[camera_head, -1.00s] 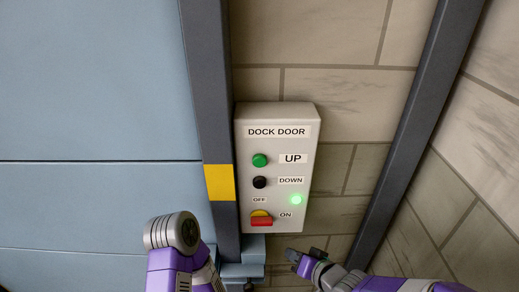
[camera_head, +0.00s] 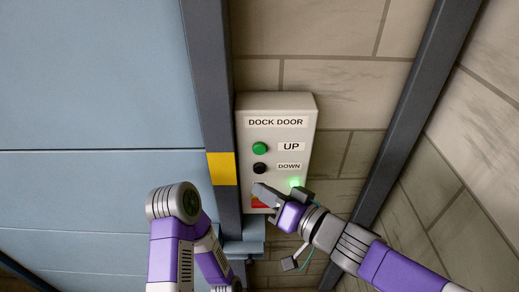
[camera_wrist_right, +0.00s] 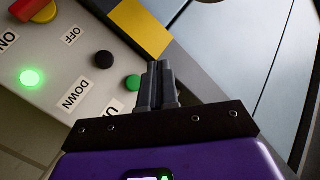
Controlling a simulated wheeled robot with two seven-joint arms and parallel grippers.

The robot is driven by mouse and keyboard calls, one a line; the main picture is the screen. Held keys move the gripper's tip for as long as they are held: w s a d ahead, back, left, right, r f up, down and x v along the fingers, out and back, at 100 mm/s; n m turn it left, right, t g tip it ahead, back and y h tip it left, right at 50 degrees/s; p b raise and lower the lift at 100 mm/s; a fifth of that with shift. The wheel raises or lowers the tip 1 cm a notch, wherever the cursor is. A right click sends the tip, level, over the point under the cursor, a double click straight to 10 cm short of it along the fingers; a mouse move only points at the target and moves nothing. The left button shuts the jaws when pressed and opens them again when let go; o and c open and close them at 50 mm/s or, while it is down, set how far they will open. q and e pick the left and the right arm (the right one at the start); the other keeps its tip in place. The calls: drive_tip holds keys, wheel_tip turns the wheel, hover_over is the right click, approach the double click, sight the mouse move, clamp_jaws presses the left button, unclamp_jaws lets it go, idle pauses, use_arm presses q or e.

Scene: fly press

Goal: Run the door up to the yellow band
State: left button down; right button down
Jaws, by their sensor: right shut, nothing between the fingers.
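The dock door (camera_head: 95,100) is the pale blue panelled surface filling the left of the head view. The yellow band (camera_head: 221,168) is on the dark post beside it. The control box (camera_head: 305,115) has a green UP button (camera_head: 260,149), a black DOWN button (camera_head: 259,168) and a red-and-yellow switch, mostly hidden behind my right gripper (camera_head: 262,190). That gripper is shut and empty in front of the box's lower part. In the right wrist view its closed fingertips (camera_wrist_right: 160,68) appear beside the green button (camera_wrist_right: 133,82); I cannot tell any gap. My left gripper is out of view.
A green lamp (camera_head: 294,182) glows on the box. A second dark post (camera_head: 415,125) slopes on the right, with a block wall (camera_head: 340,85) behind. A blue-grey ledge (camera_head: 243,247) sits below the box. My left arm stands before the door.

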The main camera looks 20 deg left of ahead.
sight(259, 149)
drive_tip(key=w+a+p, duration=0.1)
drive_tip(key=w+a, duration=0.1)
drive_tip(key=w, duration=0.6)
drive_tip(key=shift+w+a+p, duration=0.2)
drive_tip(key=shift+w+p, duration=0.05)
drive_tip(key=shift+p, duration=0.15)
idle(1.7)
drive_tip(key=shift+w+a+p, duration=0.15)
drive_tip(key=shift+w+p, duration=0.25)
drive_tip(key=shift+p, duration=0.1)
